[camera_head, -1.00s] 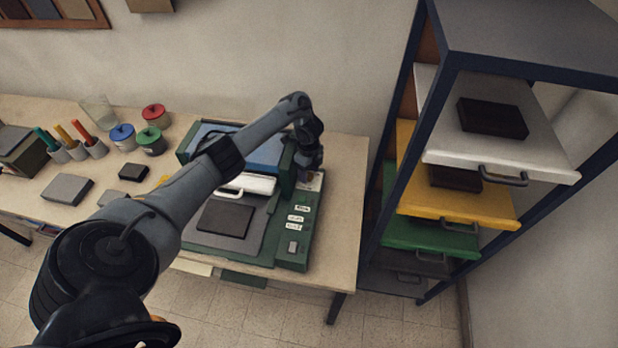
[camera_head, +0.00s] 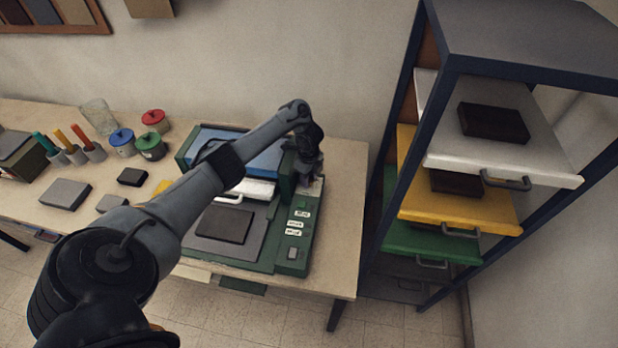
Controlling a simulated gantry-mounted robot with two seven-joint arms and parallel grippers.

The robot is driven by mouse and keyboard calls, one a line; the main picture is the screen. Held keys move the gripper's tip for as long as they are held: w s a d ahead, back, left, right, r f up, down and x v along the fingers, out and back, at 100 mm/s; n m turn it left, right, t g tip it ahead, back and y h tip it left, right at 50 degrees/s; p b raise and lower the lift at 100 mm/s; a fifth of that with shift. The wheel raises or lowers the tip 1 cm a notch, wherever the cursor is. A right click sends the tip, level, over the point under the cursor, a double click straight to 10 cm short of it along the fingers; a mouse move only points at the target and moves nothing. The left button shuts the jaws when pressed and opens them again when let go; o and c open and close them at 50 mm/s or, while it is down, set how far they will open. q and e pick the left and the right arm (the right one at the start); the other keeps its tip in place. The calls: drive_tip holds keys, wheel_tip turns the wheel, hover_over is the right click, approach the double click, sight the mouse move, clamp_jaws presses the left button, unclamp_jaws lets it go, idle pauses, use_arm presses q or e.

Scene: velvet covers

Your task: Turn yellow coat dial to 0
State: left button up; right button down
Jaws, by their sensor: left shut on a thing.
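The green coating machine (camera_head: 289,248) stands on the table, with a control strip along its right side. My left gripper (camera_head: 307,181) points down at the far end of that strip and is shut on a small dial there. The gripper mostly covers the dial, so its colour and its setting cannot be read. Several small white labels (camera_head: 298,222) and a grey button (camera_head: 292,253) sit nearer on the strip. A dark flat block (camera_head: 224,225) lies on the machine's grey plate. My right gripper is not in view.
A dark blue rack (camera_head: 445,67) with white, yellow (camera_head: 447,206) and green (camera_head: 428,241) trays stands right of the table (camera_head: 345,210). Red, blue and green pots (camera_head: 150,143) and cups of coloured sticks (camera_head: 77,153) stand at the left. The table's right strip is clear.

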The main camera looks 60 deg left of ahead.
use_arm(q)
drive_tip(key=shift+r+n+p, duration=0.25)
drive_tip(key=shift+n+p, duration=0.35)
drive_tip(key=shift+p, duration=0.45)
drive_tip(key=shift+n+p, duration=2.1)
drive_tip(key=shift+n, duration=0.1)
drive_tip(key=shift+f+n+p, duration=0.2)
drive_tip(key=shift+n+p, duration=0.4)
drive_tip(key=shift+n, duration=0.4)
drive_tip(key=o, duration=1)
drive_tip(key=shift+o, duration=0.2)
